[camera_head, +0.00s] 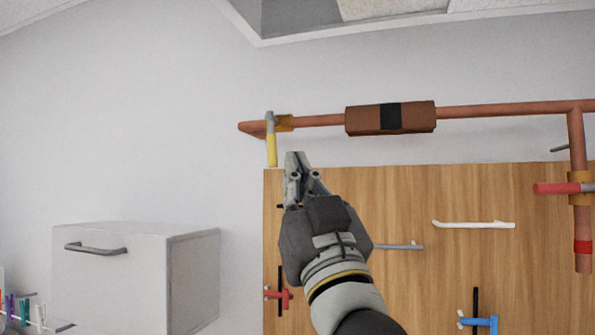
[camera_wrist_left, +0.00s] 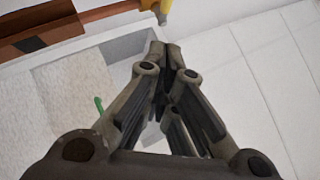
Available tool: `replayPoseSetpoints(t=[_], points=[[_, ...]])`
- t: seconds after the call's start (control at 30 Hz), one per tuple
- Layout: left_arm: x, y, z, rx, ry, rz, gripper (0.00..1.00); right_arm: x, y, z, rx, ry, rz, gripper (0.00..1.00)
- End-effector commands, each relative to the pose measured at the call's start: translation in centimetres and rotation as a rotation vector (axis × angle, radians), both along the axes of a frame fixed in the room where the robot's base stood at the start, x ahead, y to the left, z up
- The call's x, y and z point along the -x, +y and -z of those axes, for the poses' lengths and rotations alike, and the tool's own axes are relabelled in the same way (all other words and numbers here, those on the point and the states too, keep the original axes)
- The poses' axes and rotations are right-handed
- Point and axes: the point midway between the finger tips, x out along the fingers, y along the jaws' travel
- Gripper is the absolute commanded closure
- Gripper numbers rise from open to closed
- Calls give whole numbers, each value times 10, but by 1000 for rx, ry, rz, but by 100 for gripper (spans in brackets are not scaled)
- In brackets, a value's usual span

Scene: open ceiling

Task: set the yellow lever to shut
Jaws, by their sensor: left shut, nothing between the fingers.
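The yellow lever (camera_head: 271,145) hangs down from a valve body at the left end of a copper pipe (camera_head: 460,112). It stands nearly upright across the pipe, which runs sideways. My right gripper is not in view.
A wooden board (camera_head: 390,185) stands below the pipe, with white hooks (camera_head: 474,224) and hanging tools. A red lever (camera_head: 560,188) sits on the downward pipe at the right. A grey cabinet (camera_head: 110,280) stands at the left. The wall left of the lever is clear.

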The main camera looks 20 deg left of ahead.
Motion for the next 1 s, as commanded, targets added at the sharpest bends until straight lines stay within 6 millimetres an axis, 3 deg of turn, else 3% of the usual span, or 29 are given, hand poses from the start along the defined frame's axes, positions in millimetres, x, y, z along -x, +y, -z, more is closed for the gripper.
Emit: replayPoseSetpoints(t=[0.03,0.33,0.6,1.0], points=[[-6,5,-14,-3,0,-6,100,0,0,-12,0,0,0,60],[-45,33,-57,-2,-1,-5,100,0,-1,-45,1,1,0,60],[-73,49,-49,-2,-1,-1,100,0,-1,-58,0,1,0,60],[-77,51,-46,-1,-2,0,100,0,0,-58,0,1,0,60]])
